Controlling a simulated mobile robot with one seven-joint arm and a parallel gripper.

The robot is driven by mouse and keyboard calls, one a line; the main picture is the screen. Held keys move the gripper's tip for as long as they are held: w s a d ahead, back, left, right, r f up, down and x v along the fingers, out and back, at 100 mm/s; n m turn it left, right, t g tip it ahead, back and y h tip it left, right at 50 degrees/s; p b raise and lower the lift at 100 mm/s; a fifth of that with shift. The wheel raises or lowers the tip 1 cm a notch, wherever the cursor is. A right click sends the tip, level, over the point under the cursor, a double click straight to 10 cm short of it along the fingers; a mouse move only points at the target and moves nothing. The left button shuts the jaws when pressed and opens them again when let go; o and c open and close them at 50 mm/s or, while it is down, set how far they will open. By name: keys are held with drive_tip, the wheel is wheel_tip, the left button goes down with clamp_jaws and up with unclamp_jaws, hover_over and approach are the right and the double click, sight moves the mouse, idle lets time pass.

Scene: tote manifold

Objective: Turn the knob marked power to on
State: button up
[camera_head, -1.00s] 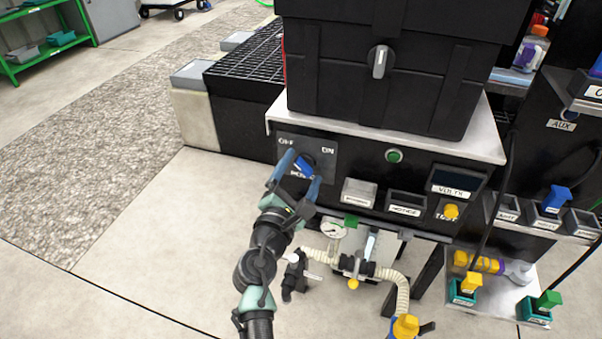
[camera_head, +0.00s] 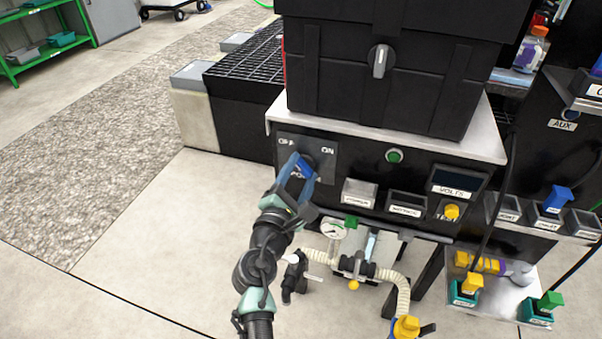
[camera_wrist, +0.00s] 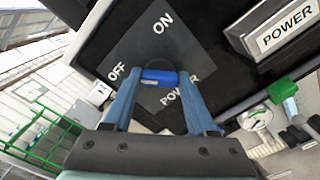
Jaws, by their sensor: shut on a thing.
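The blue power knob (camera_head: 306,166) is on the dark panel plate (camera_head: 321,152) at the left of the machine's front. The plate reads OFF at upper left, ON at upper right and POWER below. In the wrist view, the blue knob (camera_wrist: 160,77) lies as a level bar between the fingertips, its left end toward OFF. My gripper (camera_wrist: 160,82) is shut on it, one blue finger at each end. In the head view, my gripper (camera_head: 299,173) partly hides the knob and the POWER lettering.
A label block marked POWER (camera_wrist: 284,28) juts out beside the plate. A green button (camera_head: 394,156) and a yellow button (camera_head: 451,212) are farther right on the panel. A gauge (camera_head: 333,229) and hoses hang below. A black case with a grey knob (camera_head: 381,60) stands above.

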drive_tip(key=m+b, duration=0.3)
drive_tip(key=m, duration=0.2)
drive_tip(key=shift+f, duration=0.2)
drive_tip(key=m+b, duration=0.2)
drive_tip(key=m, duration=0.1)
drive_tip(key=shift+m, duration=0.3)
drive_tip(key=m+b, duration=0.3)
drive_tip(key=m, duration=0.2)
drive_tip(key=shift+f+b, duration=0.1)
drive_tip(key=shift+b, duration=0.2)
drive_tip(key=shift+m+b, duration=0.95)
drive_tip(key=shift+m, duration=0.85)
drive_tip(key=o, duration=1.4)
drive_tip(key=shift+c, duration=0.2)
drive_tip(key=p+v, duration=0.3)
drive_tip(key=v, duration=1)
drive_tip(key=shift+r, duration=0.2)
